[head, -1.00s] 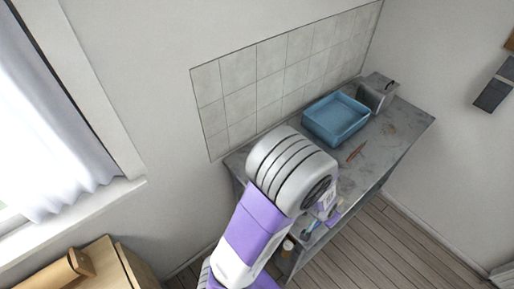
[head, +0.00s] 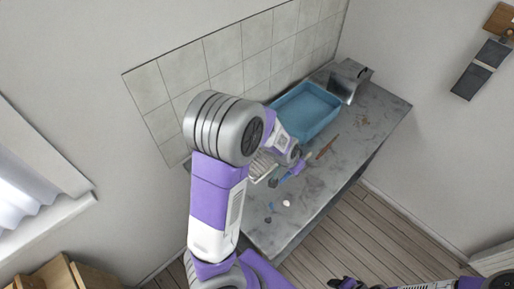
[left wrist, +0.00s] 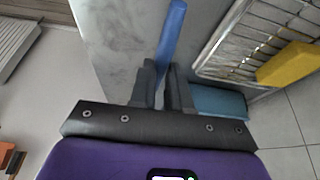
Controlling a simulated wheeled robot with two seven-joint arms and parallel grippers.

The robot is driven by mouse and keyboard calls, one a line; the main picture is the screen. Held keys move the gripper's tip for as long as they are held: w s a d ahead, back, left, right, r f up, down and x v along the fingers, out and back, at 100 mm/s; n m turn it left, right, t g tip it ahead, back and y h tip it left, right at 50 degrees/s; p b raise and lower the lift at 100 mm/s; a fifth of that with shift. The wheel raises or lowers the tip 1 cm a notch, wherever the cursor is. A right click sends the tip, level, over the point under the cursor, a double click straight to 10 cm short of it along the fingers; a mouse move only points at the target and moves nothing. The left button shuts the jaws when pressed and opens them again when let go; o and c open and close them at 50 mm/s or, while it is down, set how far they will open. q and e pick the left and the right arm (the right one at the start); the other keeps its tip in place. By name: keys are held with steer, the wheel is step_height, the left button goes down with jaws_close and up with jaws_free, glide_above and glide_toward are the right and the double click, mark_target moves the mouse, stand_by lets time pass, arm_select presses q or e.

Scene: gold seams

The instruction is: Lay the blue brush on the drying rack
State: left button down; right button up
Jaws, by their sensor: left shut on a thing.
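My left gripper (left wrist: 166,88) is shut on the blue brush (left wrist: 172,30), whose blue handle sticks out beyond the fingers in the left wrist view. In the head view the left gripper (head: 298,165) is over the counter, with the brush (head: 286,178) at its tip. The drying rack (left wrist: 213,45) is a wire rack to the right of the brush in the left wrist view, with a yellow block (left wrist: 288,64) on it. In the head view the rack (head: 262,166) is partly hidden by my left arm. My right gripper (head: 343,283) shows only partly at the bottom edge.
A blue basin (head: 331,122) stands at the counter's back, beside a grey metal box (head: 343,88). A reddish-brown stick (head: 327,147) lies on the grey counter (head: 335,180). A small white thing (head: 287,203) lies near the front. The counter's right part is mostly clear.

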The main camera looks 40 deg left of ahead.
arm_select(q)
step_height(320, 180, up, 4)
glide_above(265, 160)
steer(key=s, duration=0.1)
steer(key=f+b, duration=0.1)
steer(key=f, duration=0.3)
steer(key=f+b, duration=0.2)
steer(key=f, duration=0.3)
steer(key=shift+s+a+f, duration=0.1)
steer(key=shift+a+f, duration=0.1)
steer(key=shift+f, duration=0.1)
steer(key=shift+b, duration=0.35)
steer(key=shift+f, duration=0.2)
steer(key=c, duration=1.1)
jaws_free()
steer(key=shift+r, duration=0.15)
